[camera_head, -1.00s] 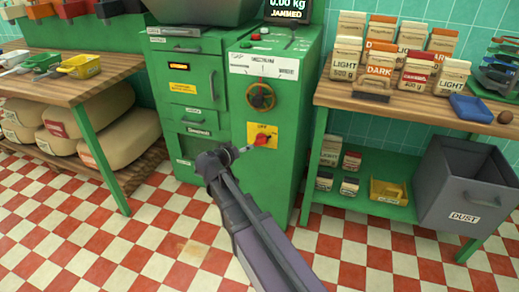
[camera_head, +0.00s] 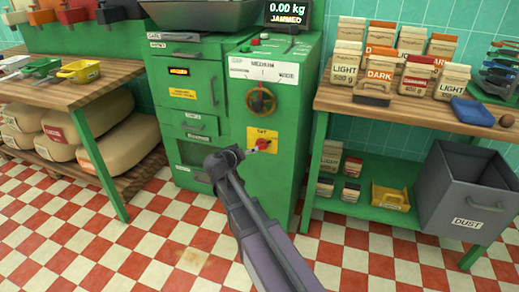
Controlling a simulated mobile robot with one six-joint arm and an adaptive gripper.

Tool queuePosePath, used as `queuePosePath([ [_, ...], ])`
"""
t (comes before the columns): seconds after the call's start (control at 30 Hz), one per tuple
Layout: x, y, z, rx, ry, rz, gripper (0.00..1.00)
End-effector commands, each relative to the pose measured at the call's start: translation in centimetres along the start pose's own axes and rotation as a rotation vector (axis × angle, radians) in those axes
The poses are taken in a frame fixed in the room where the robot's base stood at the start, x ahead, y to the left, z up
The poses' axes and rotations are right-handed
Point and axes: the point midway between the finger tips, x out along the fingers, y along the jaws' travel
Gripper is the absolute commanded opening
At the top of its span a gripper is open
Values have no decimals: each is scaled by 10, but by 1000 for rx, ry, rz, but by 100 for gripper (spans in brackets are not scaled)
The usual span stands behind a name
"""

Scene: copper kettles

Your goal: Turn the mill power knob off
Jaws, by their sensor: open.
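The mill is a green cabinet (camera_head: 283,190) in the middle of the view. Its power knob (camera_head: 263,144) is small and red, on a yellow plate (camera_head: 272,135) on the front face. The plate's lettering is too small to read surely, and the knob's pointing direction is unclear. My gripper (camera_head: 249,151) is at the knob's left side, its light tip close to or touching it. It is open, with nothing seen held; the fingers are small and partly hidden by my wrist.
A round dial (camera_head: 261,99) sits above the knob. A display (camera_head: 288,14) on top reads 0.00 kg, JAMMED. A right-hand bench (camera_head: 420,108) holds labelled bags, with a grey DUST bin (camera_head: 468,195) at its end. A left bench (camera_head: 75,88) holds scoops. Checkered floor in front is clear.

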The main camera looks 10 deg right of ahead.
Motion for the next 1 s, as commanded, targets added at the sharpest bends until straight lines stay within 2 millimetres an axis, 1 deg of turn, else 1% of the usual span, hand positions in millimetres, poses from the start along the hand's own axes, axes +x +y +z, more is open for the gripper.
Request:
queuePosePath([
  [0.03, 10, -2, 1, 1, 0, 1, 100],
  [0.1, 21, -2, 1, 1, -1, 2, 100],
  [0.3, 52, -2, 1, 0, -1, 2, 100],
  [0.5, 79, -2, 1, 1, -1, 1, 100],
  [0.7, 93, -1, 0, 0, 0, -1, 100],
  [1.0, 97, 0, 0, 0, 0, -1, 100],
])
